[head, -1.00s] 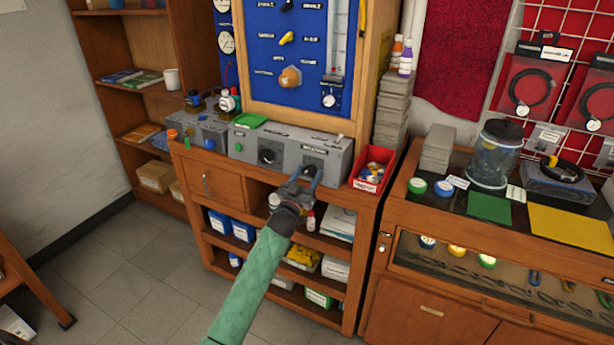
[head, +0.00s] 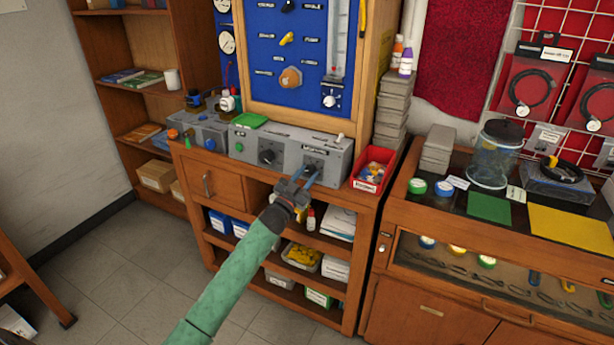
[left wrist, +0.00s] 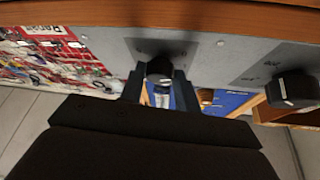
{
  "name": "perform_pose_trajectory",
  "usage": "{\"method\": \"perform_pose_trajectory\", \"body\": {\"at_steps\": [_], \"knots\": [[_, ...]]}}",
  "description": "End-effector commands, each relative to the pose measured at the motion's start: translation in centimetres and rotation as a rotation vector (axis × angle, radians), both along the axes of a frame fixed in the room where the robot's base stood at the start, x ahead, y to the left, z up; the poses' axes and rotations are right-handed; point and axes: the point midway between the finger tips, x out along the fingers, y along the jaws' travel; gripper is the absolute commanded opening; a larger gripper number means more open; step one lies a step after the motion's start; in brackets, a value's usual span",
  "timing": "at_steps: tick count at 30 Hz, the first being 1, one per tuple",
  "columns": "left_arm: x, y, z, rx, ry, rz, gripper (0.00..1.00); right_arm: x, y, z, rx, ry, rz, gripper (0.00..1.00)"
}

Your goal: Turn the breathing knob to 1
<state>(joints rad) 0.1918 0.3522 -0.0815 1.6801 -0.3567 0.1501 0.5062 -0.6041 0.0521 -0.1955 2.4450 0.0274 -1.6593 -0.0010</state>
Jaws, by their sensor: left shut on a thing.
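A grey box (head: 292,147) on top of the wooden cabinet carries two black knobs on its front. The breathing knob appears to be the right-hand one (head: 313,168); its label is too small to read surely. My left gripper (head: 304,181) reaches up to it from the front. In the left wrist view, which looks upside down, the two fingers (left wrist: 159,88) stand either side of the black knob (left wrist: 160,68) and are shut on it. The knob's pointer setting cannot be read. My right gripper is not in view.
The other black knob (head: 267,157) sits to the left on the same box and shows in the left wrist view (left wrist: 293,90). A red bin (head: 362,186) of small parts stands close to the right. Open shelves with boxes lie below the gripper.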

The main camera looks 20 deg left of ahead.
Motion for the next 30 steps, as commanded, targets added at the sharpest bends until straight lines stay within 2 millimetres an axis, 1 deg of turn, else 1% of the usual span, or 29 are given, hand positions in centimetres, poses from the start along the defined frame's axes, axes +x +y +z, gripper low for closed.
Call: {"method": "perform_pose_trajectory", "body": {"at_steps": [3,10,11,12,13,21,27,30], "knots": [[0.1,0.3,0.2,0.106,-0.008,-0.021,0.09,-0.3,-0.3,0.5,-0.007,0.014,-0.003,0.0],[0.1,0.5,0.4,0.292,-0.022,-0.059,0.09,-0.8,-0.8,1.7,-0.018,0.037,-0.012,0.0],[0.1,0.5,0.4,0.315,-0.025,-0.064,0.09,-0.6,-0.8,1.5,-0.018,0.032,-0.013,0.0],[0.1,0.6,0.5,0.344,-0.027,-0.069,0.09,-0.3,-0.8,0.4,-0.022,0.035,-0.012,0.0],[0.1,0.6,0.5,0.364,-0.029,-0.074,0.09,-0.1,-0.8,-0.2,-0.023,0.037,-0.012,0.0],[0.1,0.7,0.6,0.513,-0.04,-0.104,0.09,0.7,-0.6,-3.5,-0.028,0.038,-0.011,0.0],[0.1,0.7,0.5,0.571,-0.045,-0.117,0.09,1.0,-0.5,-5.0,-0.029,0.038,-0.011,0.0],[0.1,0.7,0.5,0.585,-0.046,-0.12,0.09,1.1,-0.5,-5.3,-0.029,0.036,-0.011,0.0]]}}
